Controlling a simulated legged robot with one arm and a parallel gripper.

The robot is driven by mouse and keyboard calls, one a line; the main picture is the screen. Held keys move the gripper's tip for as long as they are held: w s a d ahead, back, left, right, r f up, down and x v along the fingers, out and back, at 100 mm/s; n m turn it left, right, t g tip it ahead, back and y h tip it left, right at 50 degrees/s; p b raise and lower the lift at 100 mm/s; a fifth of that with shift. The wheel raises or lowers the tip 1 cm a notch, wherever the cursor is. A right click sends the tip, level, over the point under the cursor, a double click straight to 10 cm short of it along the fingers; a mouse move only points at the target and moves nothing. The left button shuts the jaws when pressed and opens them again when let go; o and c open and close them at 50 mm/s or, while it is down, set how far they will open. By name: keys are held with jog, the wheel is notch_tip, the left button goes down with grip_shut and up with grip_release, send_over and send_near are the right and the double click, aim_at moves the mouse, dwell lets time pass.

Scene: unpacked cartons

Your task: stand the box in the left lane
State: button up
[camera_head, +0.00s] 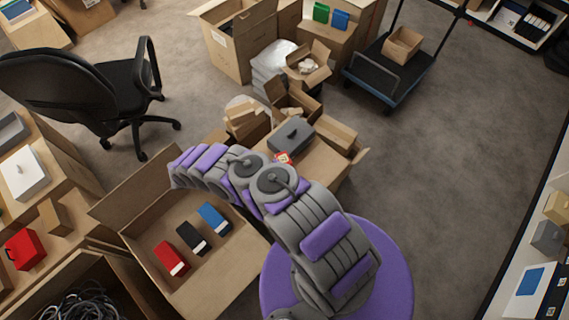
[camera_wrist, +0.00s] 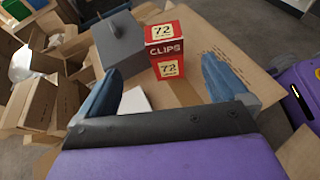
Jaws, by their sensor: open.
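The red box (camera_wrist: 165,58), marked "CLIPS" and "72", stands on a carton (camera_wrist: 205,35) in the wrist view. In the head view the red box (camera_head: 283,158) is small and partly hidden by my arm. My gripper (camera_wrist: 160,68) is open, its two blue fingers apart. The box shows between and just beyond the fingertips, and no grip on it shows. In the head view I cannot make out my gripper's fingers. An open carton (camera_head: 150,262) at lower left holds a red item (camera_head: 171,258), a black item (camera_head: 192,238) and a blue item (camera_head: 214,218). I cannot make out marked lanes.
A grey lidded case (camera_wrist: 121,42) stands close left of the box; it also shows in the head view (camera_head: 291,136). A white piece (camera_wrist: 134,99) lies near the left finger. An office chair (camera_head: 70,85) and a cart (camera_head: 385,70) stand farther off. Floor at right is clear.

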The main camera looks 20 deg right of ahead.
aim_at(277, 160)
jog(key=b+x, duration=0.2)
jog(key=x, duration=0.9)
jog(key=shift+d+f, duration=0.15)
jog(key=shift+d, duration=0.15)
jog(key=shift+s+b+x, duration=0.15)
jog(key=shift+b+x, duration=0.45)
jog(key=shift+x, duration=0.55)
jog(key=shift+s+b+x, duration=0.15)
jog(key=shift+b+x, duration=0.45)
jog(key=shift+x, duration=0.55)
jog(key=shift+d, duration=0.25)
jog(key=shift+a, duration=0.25)
jog(key=c, duration=0.6)
jog(key=shift+d, duration=0.1)
jog(key=c, duration=0.7)
